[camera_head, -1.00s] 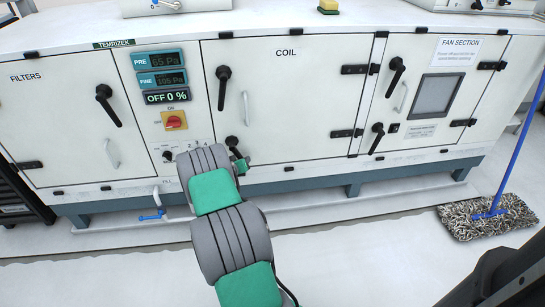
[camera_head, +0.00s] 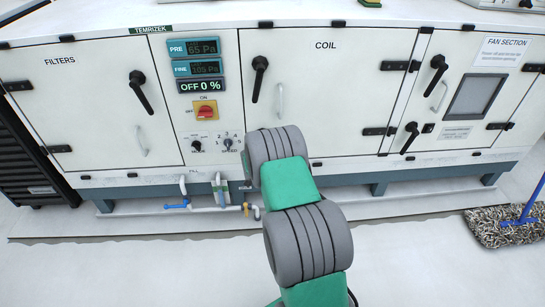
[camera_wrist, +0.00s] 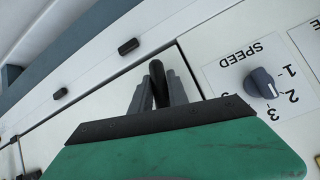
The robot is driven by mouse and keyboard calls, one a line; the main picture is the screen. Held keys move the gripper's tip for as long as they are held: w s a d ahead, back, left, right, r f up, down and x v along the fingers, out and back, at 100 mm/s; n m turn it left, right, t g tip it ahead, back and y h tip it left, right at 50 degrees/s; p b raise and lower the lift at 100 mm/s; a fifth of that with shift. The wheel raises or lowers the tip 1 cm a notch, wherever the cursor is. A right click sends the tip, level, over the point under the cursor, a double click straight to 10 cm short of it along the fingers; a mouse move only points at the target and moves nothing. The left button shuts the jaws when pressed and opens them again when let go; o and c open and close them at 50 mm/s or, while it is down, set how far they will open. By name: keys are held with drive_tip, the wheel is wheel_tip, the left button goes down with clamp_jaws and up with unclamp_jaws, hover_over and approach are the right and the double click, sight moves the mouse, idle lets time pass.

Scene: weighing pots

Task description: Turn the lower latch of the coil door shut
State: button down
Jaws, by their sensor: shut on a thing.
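The coil door (camera_head: 345,90) is a white panel that sits flush in the cabinet front. Its upper latch (camera_head: 259,78) is a black handle that hangs down near the door's left edge. The lower latch is hidden behind my arm in the head view. In the wrist view the lower latch (camera_wrist: 158,80) shows as a black handle between the two grey fingers of my gripper (camera_wrist: 161,96). The fingers are shut on it, close to the door's edge seam. The gripper's fingers are hidden in the head view.
The speed knob (camera_wrist: 262,83) is close beside my gripper. The red main switch (camera_head: 206,111) is above left of my arm. Pipes with a blue valve (camera_head: 177,205) run low at the left. A mop (camera_head: 505,225) lies on the floor at right.

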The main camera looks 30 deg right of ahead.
drive_tip(key=shift+w+a, duration=0.1)
idle(0.3)
drive_tip(key=c, duration=1.3)
unclamp_jaws()
drive_tip(key=p+v, duration=0.2)
drive_tip(key=v, duration=0.6)
drive_tip(key=shift+p, duration=0.3)
